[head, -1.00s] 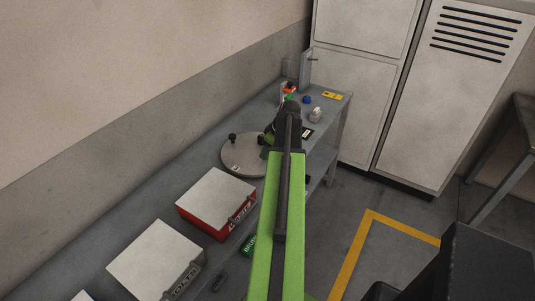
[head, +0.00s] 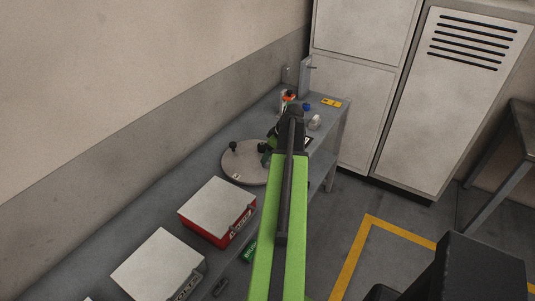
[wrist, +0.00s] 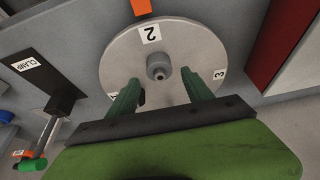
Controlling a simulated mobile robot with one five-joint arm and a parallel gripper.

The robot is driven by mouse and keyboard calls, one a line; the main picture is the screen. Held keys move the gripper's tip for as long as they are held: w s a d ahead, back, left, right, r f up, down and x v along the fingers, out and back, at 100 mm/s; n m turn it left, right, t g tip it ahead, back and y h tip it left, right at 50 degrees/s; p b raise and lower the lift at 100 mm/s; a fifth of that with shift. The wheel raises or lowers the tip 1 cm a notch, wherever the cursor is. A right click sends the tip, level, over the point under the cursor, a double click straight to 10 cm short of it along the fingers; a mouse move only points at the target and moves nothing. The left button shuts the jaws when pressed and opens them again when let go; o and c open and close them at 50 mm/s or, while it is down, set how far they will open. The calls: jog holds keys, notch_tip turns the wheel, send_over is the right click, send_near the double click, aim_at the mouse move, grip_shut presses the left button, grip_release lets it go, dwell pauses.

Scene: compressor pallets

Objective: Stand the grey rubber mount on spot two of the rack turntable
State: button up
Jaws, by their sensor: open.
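The rack turntable (head: 234,164) is a round grey disc on the bench. In the wrist view its plate (wrist: 118,58) shows labels 1, 2 and 3, with spot two's label (wrist: 150,34) at the top. A grey round piece (wrist: 158,66), perhaps the grey rubber mount, is near the disc's middle, below label 2. I cannot tell whether it is the mount or the disc's hub. My gripper (wrist: 162,84) is open, its green fingers over the disc on either side of that piece, without visible contact.
A dark knob (head: 233,147) stands by the disc's left side. A red case (head: 205,228) with a white lid is nearer on the bench. A white piece (head: 314,122) stands beyond.

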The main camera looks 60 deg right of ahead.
jog(key=p+v, duration=0.6)
jog(key=v, duration=0.2)
jog(key=shift+r, duration=0.25)
jog(key=shift+s, duration=0.1)
jog(key=w+a+g, duration=0.1)
jog(key=w+a, duration=0.5)
jog(key=a, duration=0.3)
jog(key=w+a+f+g+y, duration=0.1)
jog(key=w+a, duration=0.6)
jog(key=a, duration=0.3)
jog(key=w+a+g, duration=0.1)
jog(key=w+a, duration=0.5)
jog(key=a, duration=0.3)
jog(key=w+a+f+g+h+b, duration=0.1)
jog(key=a+f+b, duration=0.2)
jog(key=a, duration=2.8)
jog(key=shift+f+g, duration=0.3)
jog(key=shift+f, duration=0.4)
jog(key=shift+w+d+r, duration=0.1)
jog(key=shift+r, duration=0.25)
jog(key=shift+c, duration=0.5)
